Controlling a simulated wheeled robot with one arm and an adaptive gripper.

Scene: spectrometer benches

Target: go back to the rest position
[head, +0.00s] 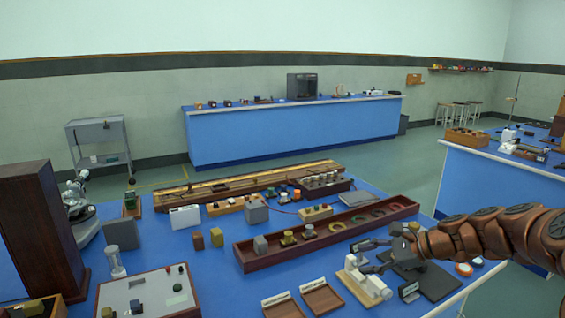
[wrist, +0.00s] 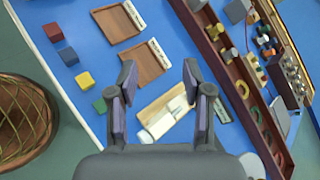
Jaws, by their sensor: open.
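My gripper (head: 361,258) is over the right front part of the near blue bench (head: 235,265) in the head view, with my copper-coloured arm reaching in from the right. In the wrist view its two fingers (wrist: 159,78) stand wide apart with nothing between them. Below and beyond the fingers is a white device on a wooden base (wrist: 165,116). The same device (head: 362,282) shows just below the gripper in the head view. I cannot tell the exact height of the gripper above it.
A long dark red wooden tray (head: 258,262) with several small parts lies behind the gripper. Two small brown trays (head: 322,298) lie in front. Coloured blocks (wrist: 85,80) and a round basket (wrist: 25,117) show left in the wrist view. Another blue bench (head: 500,180) stands right.

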